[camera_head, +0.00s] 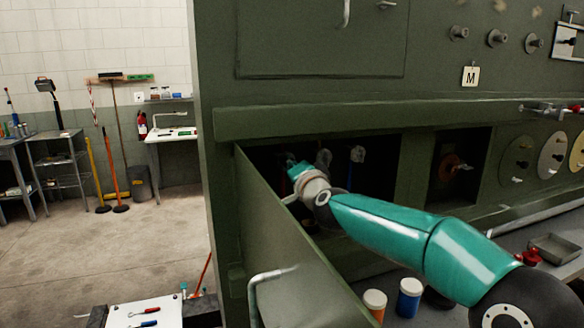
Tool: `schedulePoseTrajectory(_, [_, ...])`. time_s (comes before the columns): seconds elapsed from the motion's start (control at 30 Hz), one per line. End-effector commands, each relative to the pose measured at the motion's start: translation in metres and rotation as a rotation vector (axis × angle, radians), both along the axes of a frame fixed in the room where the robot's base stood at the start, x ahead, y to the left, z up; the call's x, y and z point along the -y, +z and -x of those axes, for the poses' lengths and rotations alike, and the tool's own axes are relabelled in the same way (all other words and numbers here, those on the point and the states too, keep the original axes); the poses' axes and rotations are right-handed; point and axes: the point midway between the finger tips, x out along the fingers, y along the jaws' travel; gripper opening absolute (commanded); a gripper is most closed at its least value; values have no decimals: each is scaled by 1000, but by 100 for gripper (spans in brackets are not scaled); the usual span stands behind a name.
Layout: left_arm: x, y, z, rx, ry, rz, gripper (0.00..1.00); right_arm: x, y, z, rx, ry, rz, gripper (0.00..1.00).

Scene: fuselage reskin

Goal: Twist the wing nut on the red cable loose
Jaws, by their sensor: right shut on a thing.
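My right arm reaches in from the right, and its gripper (298,170) is inside the dark recess of the green fuselage panel. Its jaws are shut, and the wrist and fingers cover most of what they hold, which appears to be the wing nut on the red cable. A thin bit of the red cable (284,186) seems to show just left of the gripper. To the right are a grey wing nut (323,157) and another one (357,153) above a blue cable. My left gripper is not in view.
An open green access door (300,240) with a handle hangs left of my arm. A white-lidded orange jar (375,303) and blue jar (410,298) stand below. A metal tray (555,247) lies at right. Open floor lies at left.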

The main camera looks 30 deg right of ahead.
Motion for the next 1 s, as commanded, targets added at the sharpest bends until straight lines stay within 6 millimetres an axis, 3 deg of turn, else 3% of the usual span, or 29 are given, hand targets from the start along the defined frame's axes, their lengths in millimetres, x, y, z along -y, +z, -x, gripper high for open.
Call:
schedulePoseTrajectory(0.17, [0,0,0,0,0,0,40,-4,-4,-1,-10,9,-2,0])
schedulePoseTrajectory(0.2, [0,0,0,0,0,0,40,-4,-4,-1,-9,9,-3,22])
schedulePoseTrajectory(0.33, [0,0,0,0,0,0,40,-3,-3,-1,-7,6,-3,43])
schedulePoseTrajectory(0.73, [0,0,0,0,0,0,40,-2,-1,4,-4,3,-3,43])
schedulePoseTrajectory(1.0, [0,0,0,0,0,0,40,-10,-1,39,-2,4,-3,43])
